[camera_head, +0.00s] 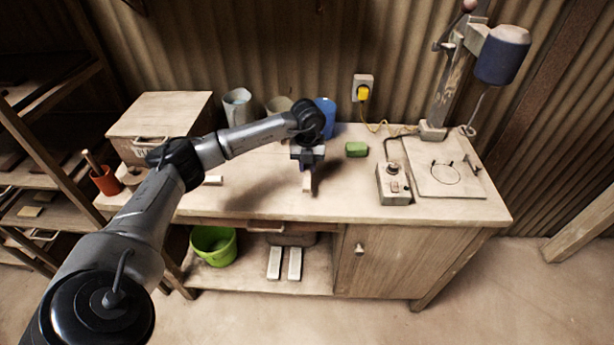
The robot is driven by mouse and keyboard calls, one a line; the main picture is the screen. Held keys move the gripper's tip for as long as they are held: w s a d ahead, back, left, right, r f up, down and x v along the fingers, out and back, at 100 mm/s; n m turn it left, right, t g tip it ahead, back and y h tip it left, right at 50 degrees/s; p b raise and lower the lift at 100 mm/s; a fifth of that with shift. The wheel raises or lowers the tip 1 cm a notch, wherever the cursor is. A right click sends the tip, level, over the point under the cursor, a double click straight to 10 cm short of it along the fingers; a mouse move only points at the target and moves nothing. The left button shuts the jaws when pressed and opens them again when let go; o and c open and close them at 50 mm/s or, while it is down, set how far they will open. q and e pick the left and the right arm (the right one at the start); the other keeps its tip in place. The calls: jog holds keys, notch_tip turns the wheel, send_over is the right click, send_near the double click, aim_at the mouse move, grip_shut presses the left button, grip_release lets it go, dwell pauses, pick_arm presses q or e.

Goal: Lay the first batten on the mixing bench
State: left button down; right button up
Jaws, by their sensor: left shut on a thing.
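The mixing bench (250,200) is a pale wooden bench along the corrugated wall. My left gripper (307,167) points down over the middle of its top and is shut on a pale wooden batten (307,184). The batten's end shows below the fingers, and most of it is hidden by the gripper. I cannot tell whether it touches the bench top. A dark shadow lies beside it on the left. A small pale piece (213,180) lies on the bench further left. My right gripper is not in view.
A green block (356,149) and a control box (393,184) are right of the gripper. A green bucket (213,246) and two pale bars (284,263) are below.

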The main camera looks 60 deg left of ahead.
aim_at(307, 166)
pick_arm(q)
jog(key=shift+a+f+b, duration=0.1)
jog(key=shift+f+b, duration=0.45)
jog(key=shift+f, duration=1.6)
jog(key=c, duration=1)
grip_release()
